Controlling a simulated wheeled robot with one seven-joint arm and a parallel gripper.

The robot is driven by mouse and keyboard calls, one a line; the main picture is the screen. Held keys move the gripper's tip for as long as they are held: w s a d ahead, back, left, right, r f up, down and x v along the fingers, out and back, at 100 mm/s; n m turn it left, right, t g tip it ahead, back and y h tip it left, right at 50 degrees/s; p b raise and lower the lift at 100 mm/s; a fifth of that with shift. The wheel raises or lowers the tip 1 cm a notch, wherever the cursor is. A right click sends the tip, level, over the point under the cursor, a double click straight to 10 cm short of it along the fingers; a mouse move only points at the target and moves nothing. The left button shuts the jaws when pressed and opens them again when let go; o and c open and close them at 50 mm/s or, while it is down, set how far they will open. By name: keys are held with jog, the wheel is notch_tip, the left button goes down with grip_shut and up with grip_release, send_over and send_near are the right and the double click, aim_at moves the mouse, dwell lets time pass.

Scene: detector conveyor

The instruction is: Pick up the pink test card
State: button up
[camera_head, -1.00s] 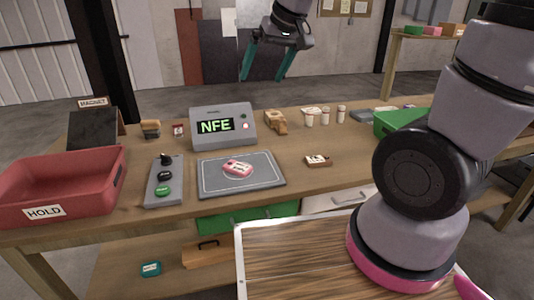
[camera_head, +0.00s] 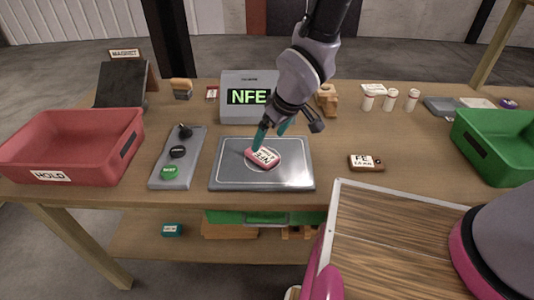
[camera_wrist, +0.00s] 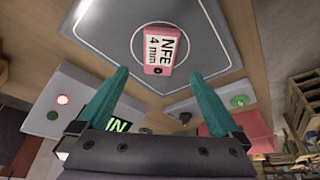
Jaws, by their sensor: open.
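The pink test card (camera_head: 263,159) lies on the grey detector plate (camera_head: 290,178), inside its ring mark. It has a white label reading NFE, and in the wrist view the card (camera_wrist: 160,50) reads "NFE 4 mm". My gripper (camera_head: 271,135) has teal fingers and is just above and behind the card in the head view. In the wrist view my gripper (camera_wrist: 160,90) is open, its fingers apart with nothing between them, and the card lies beyond the tips, roughly centred between them.
The grey display box (camera_head: 238,96) reading NFE stands behind the plate. A button panel (camera_head: 177,158) and red HOLD bin (camera_head: 70,150) are to the left. A brown FE card (camera_head: 366,163) lies right, with a green bin (camera_head: 492,145) farther right and white bottles (camera_head: 391,100) behind.

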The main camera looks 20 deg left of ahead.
aim_at(263, 155)
jog(key=shift+d+x, duration=0.2)
jog(key=shift+x, duration=3.4)
grip_shut()
